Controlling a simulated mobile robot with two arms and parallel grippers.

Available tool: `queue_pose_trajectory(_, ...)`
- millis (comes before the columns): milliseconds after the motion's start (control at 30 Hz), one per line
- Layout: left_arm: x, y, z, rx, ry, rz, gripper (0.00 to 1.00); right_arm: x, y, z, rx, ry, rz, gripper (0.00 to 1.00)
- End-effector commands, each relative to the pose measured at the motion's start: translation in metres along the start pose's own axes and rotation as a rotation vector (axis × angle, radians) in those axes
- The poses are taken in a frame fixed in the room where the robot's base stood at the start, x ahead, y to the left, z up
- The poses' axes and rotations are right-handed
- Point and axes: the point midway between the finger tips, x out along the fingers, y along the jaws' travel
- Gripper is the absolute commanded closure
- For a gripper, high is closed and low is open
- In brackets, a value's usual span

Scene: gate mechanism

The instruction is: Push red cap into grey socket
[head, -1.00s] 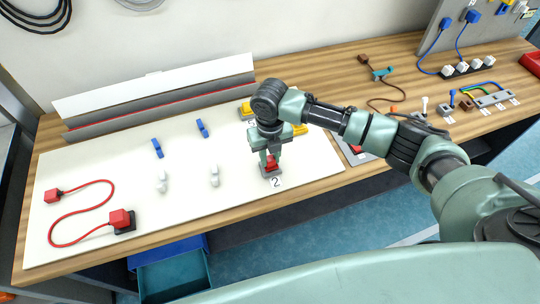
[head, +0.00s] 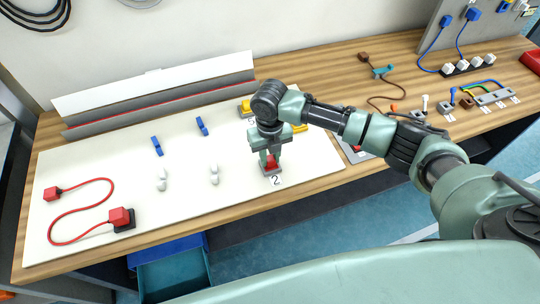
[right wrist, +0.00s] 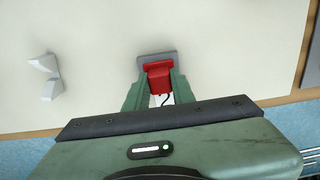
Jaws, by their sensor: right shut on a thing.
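The red cap (head: 271,161) is at the grey socket (head: 272,172) marked 2, near the front right of the white board. My right gripper (head: 270,156) points down over it and is shut on the cap. In the right wrist view the red cap (right wrist: 157,74) sits between the two green fingers (right wrist: 158,88), against the grey socket (right wrist: 146,57). The fingers and cap hide part of the socket, so I cannot tell how deep the cap is. My left gripper is not in view.
A red plug and cable (head: 82,208) lie on the left of the white board (head: 110,180). Blue clips (head: 157,146) and white pegs (head: 214,175) stand left of my right gripper. A yellow part (head: 246,107) is behind it. Cables and sockets (head: 480,98) occupy the table's right side.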

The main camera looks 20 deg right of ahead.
Motion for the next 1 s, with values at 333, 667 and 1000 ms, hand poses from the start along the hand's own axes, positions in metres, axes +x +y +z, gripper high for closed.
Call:
queue_pose_trajectory(333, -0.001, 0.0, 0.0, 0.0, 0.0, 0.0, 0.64, 0.003, 0.0, 0.0, 0.0, 0.0, 0.0, 0.77)
queue_pose_trajectory(667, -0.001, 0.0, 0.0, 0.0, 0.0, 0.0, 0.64, 0.002, 0.0, 0.0, 0.0, 0.0, 0.0, 0.49)
queue_pose_trajectory(1000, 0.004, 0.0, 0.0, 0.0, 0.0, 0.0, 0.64, -0.011, 0.0, 0.001, -0.001, -0.004, 0.001, 0.49)
